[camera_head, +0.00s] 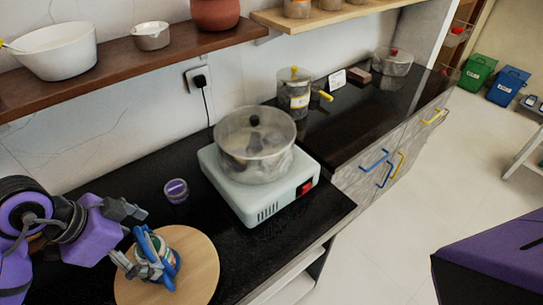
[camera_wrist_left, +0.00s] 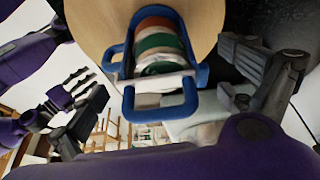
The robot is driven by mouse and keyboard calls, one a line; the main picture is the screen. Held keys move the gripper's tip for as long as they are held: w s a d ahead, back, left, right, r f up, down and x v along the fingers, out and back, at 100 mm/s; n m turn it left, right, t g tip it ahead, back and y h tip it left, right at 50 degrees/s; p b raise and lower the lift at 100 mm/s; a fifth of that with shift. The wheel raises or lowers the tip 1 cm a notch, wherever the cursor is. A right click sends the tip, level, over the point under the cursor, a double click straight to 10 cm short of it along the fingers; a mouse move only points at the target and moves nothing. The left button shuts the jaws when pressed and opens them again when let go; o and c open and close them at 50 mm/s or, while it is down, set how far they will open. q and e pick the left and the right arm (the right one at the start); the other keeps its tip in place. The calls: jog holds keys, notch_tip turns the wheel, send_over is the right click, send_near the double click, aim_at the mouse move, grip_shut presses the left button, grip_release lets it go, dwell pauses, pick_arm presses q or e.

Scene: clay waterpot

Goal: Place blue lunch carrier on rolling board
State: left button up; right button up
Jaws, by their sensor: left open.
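The blue lunch carrier (camera_head: 172,262) has a blue frame and handle around stacked round tiers. It stands on the round wooden rolling board (camera_head: 200,279) at the front of the black counter. In the left wrist view the carrier (camera_wrist_left: 158,42) shows its handle towards the camera, with the board (camera_wrist_left: 205,17) behind it. My left gripper (camera_head: 136,240) is open, with a finger on each side of the carrier. I cannot tell whether the fingers touch it. A purple arm with grey fingers, apparently my right gripper (camera_wrist_left: 68,88), shows at the left of the left wrist view; its opening is unclear.
A small purple jar (camera_head: 176,191) stands behind the board. A white cooker (camera_head: 262,202) with a lidded glass pot (camera_head: 255,150) is to its right. A wall shelf (camera_head: 110,62) holding bowls runs above. The counter between board and cooker is clear.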

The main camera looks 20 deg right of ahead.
pick_arm(q)
jog(key=w+v, duration=0.1)
jog(key=v, duration=0.9)
jog(key=shift+s+r+p, duration=0.2)
jog(key=shift+s+p, duration=0.25)
jog(key=shift+s, duration=0.05)
pick_arm(e)
jog(key=shift+w+a+r, duration=0.35)
jog(key=shift+w+r, duration=0.15)
jog(key=shift+r, duration=0.05)
pick_arm(q)
jog(key=shift+a, duration=0.1)
